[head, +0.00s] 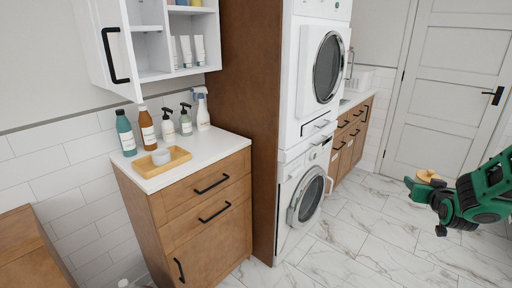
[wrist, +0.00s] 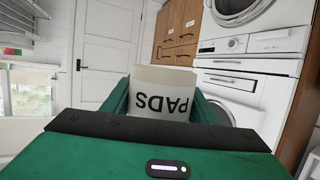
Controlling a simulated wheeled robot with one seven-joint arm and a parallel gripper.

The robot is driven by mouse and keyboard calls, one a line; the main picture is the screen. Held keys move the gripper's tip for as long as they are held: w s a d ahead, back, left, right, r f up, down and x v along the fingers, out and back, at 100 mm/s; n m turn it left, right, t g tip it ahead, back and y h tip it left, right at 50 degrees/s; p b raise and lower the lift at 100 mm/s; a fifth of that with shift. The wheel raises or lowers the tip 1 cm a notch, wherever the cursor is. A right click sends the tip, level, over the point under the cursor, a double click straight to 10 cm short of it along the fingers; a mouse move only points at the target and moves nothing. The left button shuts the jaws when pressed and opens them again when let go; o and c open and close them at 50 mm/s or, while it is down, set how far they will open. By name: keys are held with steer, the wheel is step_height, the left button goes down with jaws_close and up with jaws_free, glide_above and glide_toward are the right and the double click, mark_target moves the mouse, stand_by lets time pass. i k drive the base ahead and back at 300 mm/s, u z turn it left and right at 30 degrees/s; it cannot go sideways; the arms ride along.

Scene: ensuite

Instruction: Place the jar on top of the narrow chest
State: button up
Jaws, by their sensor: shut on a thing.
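My gripper (head: 424,188) is at the right of the head view, shut on the jar and holding it above the marble floor. In the head view only the jar's round wooden lid (head: 428,175) shows clearly; my green fingers hide most of its body. In the wrist view the jar (wrist: 165,80) is pale with "PADS" upside down, between my two fingers. A wooden chest with a white top (head: 215,152) stands at the left, apart from the jar. A plain brown wooden unit (head: 25,245) is at the lower left edge. I cannot tell which is the narrow chest.
The white top bears several bottles (head: 147,125) at the back and a wooden tray (head: 162,168) with a small grey cup; its right front part is bare. An open white wall cabinet (head: 165,45) hangs above. Stacked washer and dryer (head: 305,190) stand mid-view. Open floor (head: 370,240) lies between.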

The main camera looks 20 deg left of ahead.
mark_target(213, 143)
steer(key=u, duration=0.6)
steer(key=i, duration=1)
